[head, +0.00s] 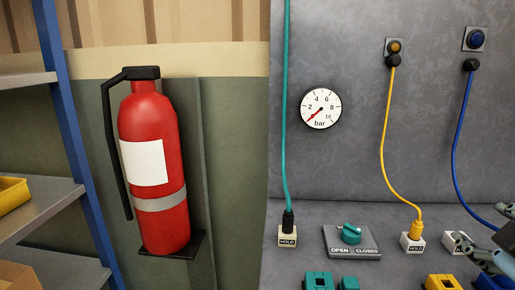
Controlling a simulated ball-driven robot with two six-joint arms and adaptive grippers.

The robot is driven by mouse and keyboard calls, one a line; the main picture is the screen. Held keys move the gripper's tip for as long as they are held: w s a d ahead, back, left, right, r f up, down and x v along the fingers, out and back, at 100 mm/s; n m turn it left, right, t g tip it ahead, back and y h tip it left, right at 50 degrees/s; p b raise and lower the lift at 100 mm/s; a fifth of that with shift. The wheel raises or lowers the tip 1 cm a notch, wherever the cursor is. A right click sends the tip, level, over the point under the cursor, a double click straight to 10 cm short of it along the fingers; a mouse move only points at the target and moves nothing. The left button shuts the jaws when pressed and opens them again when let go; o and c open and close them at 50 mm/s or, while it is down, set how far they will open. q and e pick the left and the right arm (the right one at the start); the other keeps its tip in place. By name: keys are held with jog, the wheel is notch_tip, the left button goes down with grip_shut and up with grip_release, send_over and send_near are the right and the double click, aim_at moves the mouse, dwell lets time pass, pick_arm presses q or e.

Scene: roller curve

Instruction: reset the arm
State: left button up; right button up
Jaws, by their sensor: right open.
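My right gripper (484,228) shows at the right edge of the head view, cut off by the frame. Its dark grey jaws are apart, and I see nothing held between them. It is over the right end of the grey ledge, close to a white block (452,243) that it partly covers. The blue cable (460,130) runs down behind the gripper, where its lower end is hidden. My left gripper is not in view.
A teal cable (286,120) and a yellow cable (383,150) end in HOLD blocks. An OPEN/CLOSED valve (350,234) sits between them. Teal sockets (318,281) and yellow sockets (442,283) line the front. A gauge (321,108), fire extinguisher (155,165) and shelf (40,205) stand further left.

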jog(key=s+a+f+m+g+y, duration=0.2)
jog(key=s+a+f+m+g, duration=0.25)
jog(key=s, duration=0.45)
jog(key=s+a+f+m+g+y, duration=0.1)
jog(key=s+a+f+g+y, duration=0.3)
jog(key=s+f, duration=0.45)
jog(key=s+d+f+g+h+b, duration=0.1)
jog(key=d+f+b, duration=0.1)
jog(key=f, duration=1.2)
jog(key=s+d+f+g+b, duration=0.1)
jog(key=f+g+b, duration=0.1)
jog(key=f, duration=1.2)
jog(key=s+d+f+b, duration=0.1)
jog(key=s+f+b, duration=0.2)
jog(key=s+f, duration=1.5)
notch_tip(320, 180, down, 4)
jog(key=shift+s+d+r+m+g+b, duration=0.15)
jog(key=shift+s+d+m+g+b, duration=0.1)
jog(key=shift+s+m+g+b, duration=0.15)
